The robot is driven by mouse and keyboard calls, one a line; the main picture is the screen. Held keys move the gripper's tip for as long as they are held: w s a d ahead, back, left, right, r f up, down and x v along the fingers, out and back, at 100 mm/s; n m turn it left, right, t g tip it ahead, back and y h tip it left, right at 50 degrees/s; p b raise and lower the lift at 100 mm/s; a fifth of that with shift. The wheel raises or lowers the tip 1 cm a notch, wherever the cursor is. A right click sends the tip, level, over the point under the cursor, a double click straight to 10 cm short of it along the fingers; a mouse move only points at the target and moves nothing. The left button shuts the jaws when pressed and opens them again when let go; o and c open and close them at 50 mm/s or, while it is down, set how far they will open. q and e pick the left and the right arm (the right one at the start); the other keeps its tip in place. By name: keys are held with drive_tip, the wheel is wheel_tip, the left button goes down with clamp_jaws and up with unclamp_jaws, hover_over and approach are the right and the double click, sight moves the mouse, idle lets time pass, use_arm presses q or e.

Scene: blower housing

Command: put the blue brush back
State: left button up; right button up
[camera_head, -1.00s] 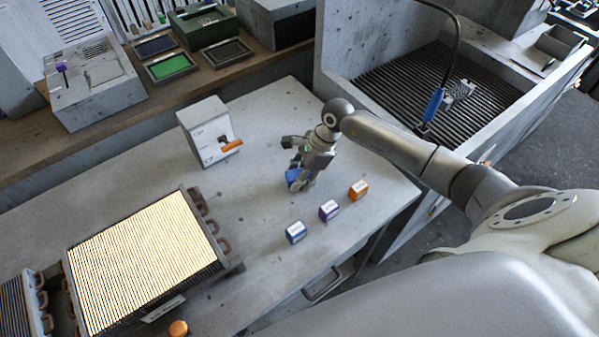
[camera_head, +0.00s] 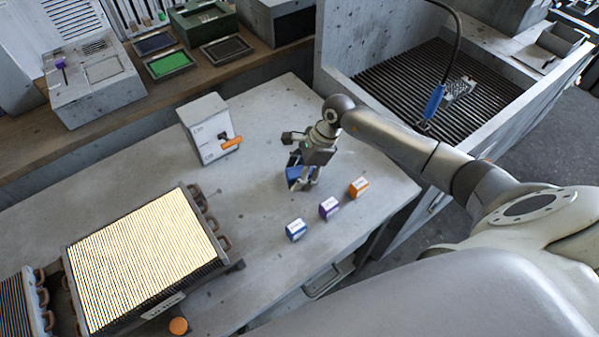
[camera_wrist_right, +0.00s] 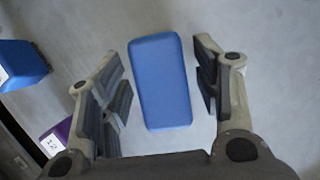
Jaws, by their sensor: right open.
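A plain blue oblong block, which I take for the blue brush (camera_wrist_right: 160,82), lies on the grey table between the parted fingers of my right gripper (camera_wrist_right: 163,92). The fingers stand on both sides of it with gaps, not touching it. No bristles show. In the head view my right gripper (camera_head: 303,180) points down over the table and partly hides the blue brush (camera_head: 293,174). How high the fingertips are above the table is hard to tell. My left gripper is not in view.
Small blue (camera_head: 296,230), purple (camera_head: 329,208) and orange (camera_head: 358,187) labelled blocks stand in front of the gripper. A grey box (camera_head: 205,128) with an orange handle is behind left. A finned panel (camera_head: 145,262) fills the left. A grated sink (camera_head: 400,85) lies beyond the right edge.

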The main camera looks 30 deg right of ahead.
drive_tip(key=b+v, duration=0.4)
drive_tip(key=v, duration=0.7)
drive_tip(key=shift+d+r, duration=0.2)
drive_tip(key=shift+r, duration=0.15)
idle(0.6)
